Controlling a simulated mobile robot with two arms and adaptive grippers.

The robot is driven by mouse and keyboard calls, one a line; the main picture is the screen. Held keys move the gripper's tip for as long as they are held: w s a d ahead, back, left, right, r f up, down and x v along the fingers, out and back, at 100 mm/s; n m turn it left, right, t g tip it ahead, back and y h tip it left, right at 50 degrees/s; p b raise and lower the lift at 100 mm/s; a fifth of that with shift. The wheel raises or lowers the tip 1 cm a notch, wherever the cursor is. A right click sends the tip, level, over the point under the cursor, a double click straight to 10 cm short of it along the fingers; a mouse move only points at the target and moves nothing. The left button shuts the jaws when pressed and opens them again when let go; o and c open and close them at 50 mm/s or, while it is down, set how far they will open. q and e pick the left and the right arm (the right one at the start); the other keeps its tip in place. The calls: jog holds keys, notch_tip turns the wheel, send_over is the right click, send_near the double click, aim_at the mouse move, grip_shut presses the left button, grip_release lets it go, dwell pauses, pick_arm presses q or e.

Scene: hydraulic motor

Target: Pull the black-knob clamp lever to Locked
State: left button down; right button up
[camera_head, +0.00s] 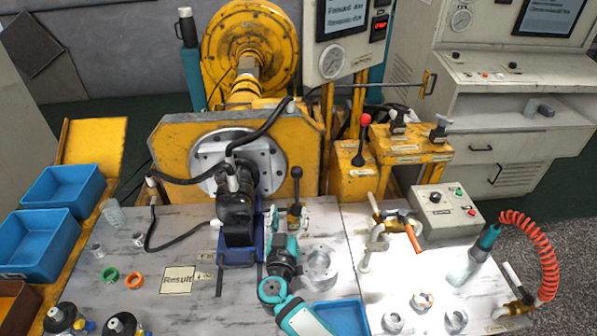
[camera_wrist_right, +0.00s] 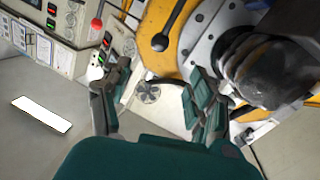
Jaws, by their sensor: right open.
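The black-knob clamp lever (camera_head: 296,173) stands roughly upright on its yellow base, in front of the yellow machine and right of the black motor (camera_head: 236,208). In the right wrist view its round black knob (camera_wrist_right: 160,42) shows beyond the fingertips, with its shaft running up and right. My right gripper (camera_head: 288,214) is just in front of the lever and below its knob in the head view. In the right wrist view the gripper (camera_wrist_right: 157,80) is open, its fingers wide apart with nothing between them. The knob looks clear of both fingers. My left gripper is not in view.
A red-knob lever (camera_head: 363,135) stands on a yellow block to the right. The blue motor cradle (camera_head: 240,256) is close on the left, and a metal flange (camera_head: 319,268) lies on the right. A grey control box (camera_head: 446,211) stands farther right.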

aim_at(296, 178)
jog(key=w+d+b, duration=0.1)
jog(key=w+b, duration=0.3)
jog(key=w, duration=0.1)
jog(key=w+d+b, duration=0.1)
jog(key=w+b, duration=0.4)
jog(key=w+d+b, duration=0.1)
jog(key=w+b, duration=0.4)
jog(key=shift+w+f, duration=0.2)
jog(key=shift+f, duration=0.15)
jog(key=shift+w+d+r+b, duration=0.15)
jog(key=shift+w+r+b, duration=0.15)
jog(key=shift+w+b, duration=0.35)
grip_shut()
